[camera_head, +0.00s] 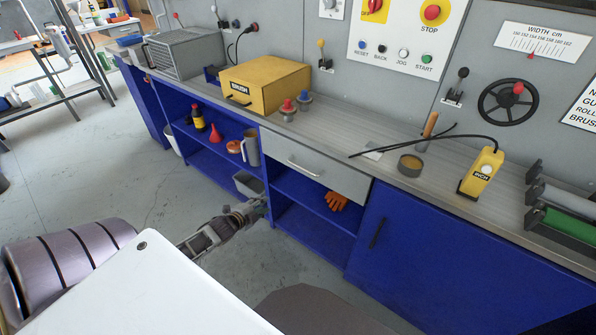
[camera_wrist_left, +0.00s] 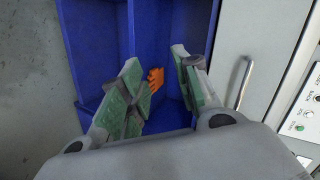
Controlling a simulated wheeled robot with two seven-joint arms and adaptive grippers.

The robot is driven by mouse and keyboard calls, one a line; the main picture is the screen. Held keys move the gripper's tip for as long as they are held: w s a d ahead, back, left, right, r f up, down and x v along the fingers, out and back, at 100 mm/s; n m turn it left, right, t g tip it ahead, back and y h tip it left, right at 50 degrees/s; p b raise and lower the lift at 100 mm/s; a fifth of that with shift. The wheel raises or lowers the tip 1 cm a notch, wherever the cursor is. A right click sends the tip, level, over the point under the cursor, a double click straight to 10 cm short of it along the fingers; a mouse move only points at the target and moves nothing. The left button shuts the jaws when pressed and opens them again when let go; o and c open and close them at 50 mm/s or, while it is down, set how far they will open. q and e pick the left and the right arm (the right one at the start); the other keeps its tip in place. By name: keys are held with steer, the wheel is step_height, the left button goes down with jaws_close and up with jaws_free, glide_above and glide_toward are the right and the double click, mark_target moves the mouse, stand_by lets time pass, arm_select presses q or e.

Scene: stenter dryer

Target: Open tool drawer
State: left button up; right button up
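The tool drawer (camera_head: 330,179) has a pale grey front and looks shut, under the worktop and above an open blue shelf bay. Its metal bar handle (camera_head: 305,167) sits mid-front. My left gripper (camera_head: 256,208) is low, in front of the blue cabinet, below and left of the handle. In the left wrist view, its two green-padded fingers (camera_wrist_left: 160,80) are spread with nothing held between them. There the handle (camera_wrist_left: 243,82) and drawer front (camera_wrist_left: 262,35) lie to the right of the fingers, apart from them. My right gripper is not in view.
Orange gloves (camera_head: 336,201) lie on the shelf under the drawer. A blue cabinet door (camera_head: 450,255) stands to the right, and shelves with bottles (camera_head: 198,117) to the left. A yellow brush box (camera_head: 265,84) stands on the worktop. The floor in front is clear.

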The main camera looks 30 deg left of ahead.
mark_target(298, 166)
arm_select(q)
steer(key=w+d+r+m+t+h+b, duration=0.1)
steer(key=d+r+m, duration=0.1)
steer(key=r, duration=0.5)
steer(key=w+d+r+m+t+h+b, duration=0.1)
steer(key=w+d+r+m, duration=0.1)
steer(key=r, duration=0.4)
steer(key=shift+w+d+r+m+t+h, duration=0.35)
steer(key=shift+d+m, duration=0.15)
steer(key=shift+d, duration=0.15)
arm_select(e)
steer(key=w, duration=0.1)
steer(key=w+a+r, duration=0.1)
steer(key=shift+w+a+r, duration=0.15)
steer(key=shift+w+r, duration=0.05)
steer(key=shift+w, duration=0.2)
arm_select(q)
steer(key=shift+w+f, duration=0.1)
steer(key=shift+w, duration=0.1)
steer(key=shift+b+x, duration=1.4)
steer(key=shift+x, duration=5.05)
steer(key=shift+w+a+f, duration=0.1)
steer(key=shift+w, duration=0.1)
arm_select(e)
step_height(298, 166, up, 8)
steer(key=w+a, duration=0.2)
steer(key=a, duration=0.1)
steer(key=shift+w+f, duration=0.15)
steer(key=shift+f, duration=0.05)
